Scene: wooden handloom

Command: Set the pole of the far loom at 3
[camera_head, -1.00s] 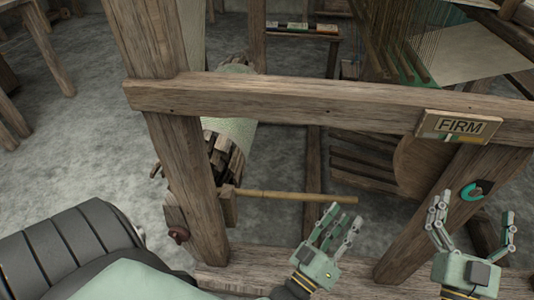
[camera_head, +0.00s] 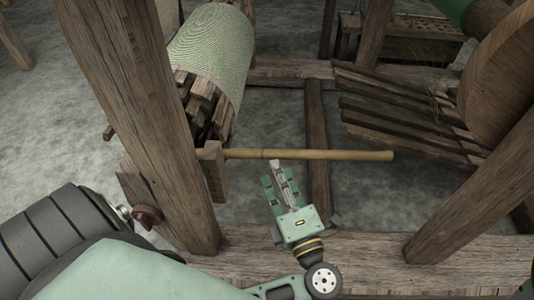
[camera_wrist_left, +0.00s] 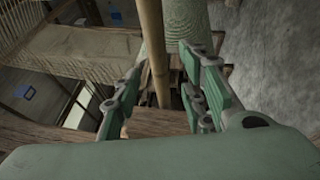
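The pole (camera_head: 335,154) is a thin tan rod. It sticks out to the right, almost level, from a wooden block (camera_head: 213,175) beside the left post. My left gripper (camera_head: 277,178) is just below the pole in the head view, with its fingers pointing up toward it. In the left wrist view the pole (camera_wrist_left: 154,45) runs lengthwise between the spread fingers, which look apart from it. The left gripper is open and holds nothing. My right gripper is out of view. No number marks on the loom can be read.
A roller wrapped in pale green cloth (camera_head: 213,45) lies behind the block. Thick posts stand left (camera_head: 140,110) and right (camera_head: 480,190), with a low beam (camera_head: 370,255) between them. Slatted pedals (camera_head: 400,115) and a round wooden disc (camera_head: 500,80) are at right.

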